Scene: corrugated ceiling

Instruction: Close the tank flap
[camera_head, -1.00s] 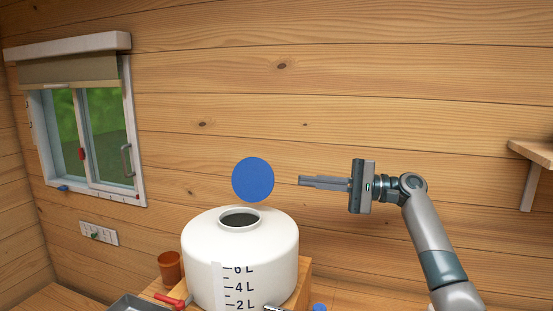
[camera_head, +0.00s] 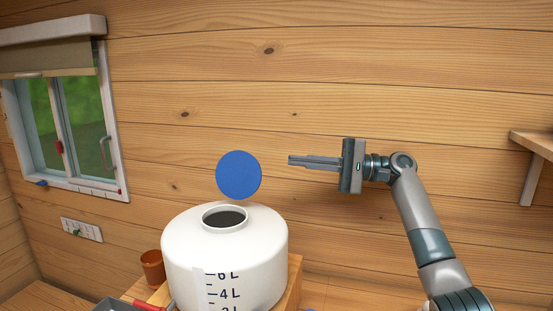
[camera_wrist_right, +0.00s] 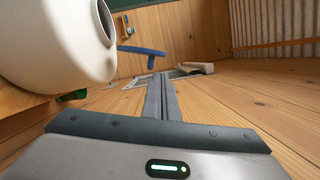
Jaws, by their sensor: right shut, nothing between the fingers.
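The white tank (camera_head: 225,262) with litre marks stands at the lower middle of the head view. Its round top opening (camera_head: 225,217) is uncovered and dark inside. The round blue flap (camera_head: 239,175) stands up behind the opening, its face toward me. My right gripper (camera_head: 290,160) is shut and empty, to the right of the flap and a little higher, with a gap between. In the right wrist view the tank (camera_wrist_right: 55,45) is at upper left, and the blue flap (camera_wrist_right: 143,51) shows nearly edge-on beyond my fingertips (camera_wrist_right: 160,76). My left gripper is not seen.
The tank rests on a wooden block (camera_head: 294,275). A brown cup (camera_head: 152,267) and a grey tray (camera_head: 112,304) are to its left. A wooden shelf (camera_head: 535,142) juts from the wall at right. The space between flap and shelf holds only my right arm.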

